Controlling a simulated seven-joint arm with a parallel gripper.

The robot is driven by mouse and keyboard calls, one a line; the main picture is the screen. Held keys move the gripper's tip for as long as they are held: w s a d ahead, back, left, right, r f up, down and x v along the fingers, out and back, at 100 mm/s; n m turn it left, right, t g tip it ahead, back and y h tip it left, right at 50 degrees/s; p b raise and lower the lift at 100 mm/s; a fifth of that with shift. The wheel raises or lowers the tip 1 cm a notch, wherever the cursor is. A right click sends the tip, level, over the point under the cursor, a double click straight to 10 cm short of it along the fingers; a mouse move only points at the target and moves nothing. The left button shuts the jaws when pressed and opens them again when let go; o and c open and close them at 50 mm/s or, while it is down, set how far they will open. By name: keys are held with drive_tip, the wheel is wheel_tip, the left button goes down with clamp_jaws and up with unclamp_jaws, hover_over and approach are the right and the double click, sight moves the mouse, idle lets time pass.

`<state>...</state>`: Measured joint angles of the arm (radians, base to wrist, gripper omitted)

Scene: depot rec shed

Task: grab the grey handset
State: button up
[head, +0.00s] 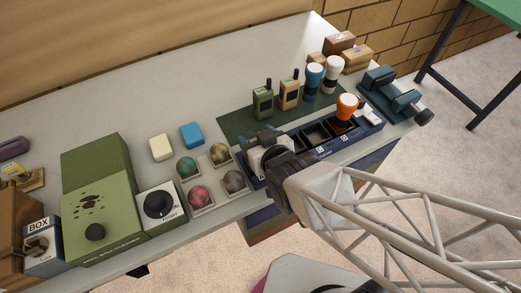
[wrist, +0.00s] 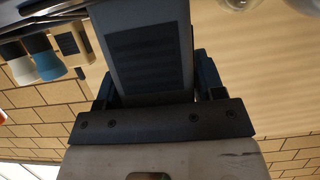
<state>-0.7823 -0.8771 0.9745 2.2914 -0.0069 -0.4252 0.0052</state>
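The grey handset (wrist: 143,20) fills the upper middle of the wrist view as a grey-blue body with a dark panel. My gripper (wrist: 157,80) has a finger at each side of it, and both look closed against its sides. In the head view my gripper (head: 264,142) is over the left end of the dark blue slotted rack (head: 331,150) and hides most of the handset there. I cannot tell whether the handset's lower end rests in the rack. A green handset (head: 263,104) and a tan handset (head: 289,94) stand upright on the dark green mat (head: 236,127) behind.
Blue (head: 313,82) and white (head: 333,74) cylinders stand right of the handsets; an orange-topped one (head: 347,106) is in the rack. A tray of coloured balls (head: 200,195) and a green box (head: 98,215) lie left. The table's back left is clear.

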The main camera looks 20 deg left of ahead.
drive_tip(key=c, duration=0.6)
drive_tip(key=shift+r, duration=0.1)
drive_tip(key=shift+r, duration=0.85)
drive_tip(key=shift+s+d+r, duration=0.15)
drive_tip(key=shift+r, duration=0.75)
drive_tip(key=shift+s+d+r, duration=0.2)
drive_tip(key=shift+s+d, duration=1.55)
drive_tip(key=shift+s, duration=0.1)
drive_tip(key=shift+s+d+r, duration=0.25)
drive_tip(key=shift+s+d, duration=1.5)
drive_tip(key=shift+s, duration=0.1)
drive_tip(key=shift+s+d+r, duration=0.2)
drive_tip(key=shift+s+d, duration=1.55)
drive_tip(key=shift+s, duration=0.1)
drive_tip(key=shift+s+d, duration=0.1)
drive_tip(key=shift+s, duration=0.05)
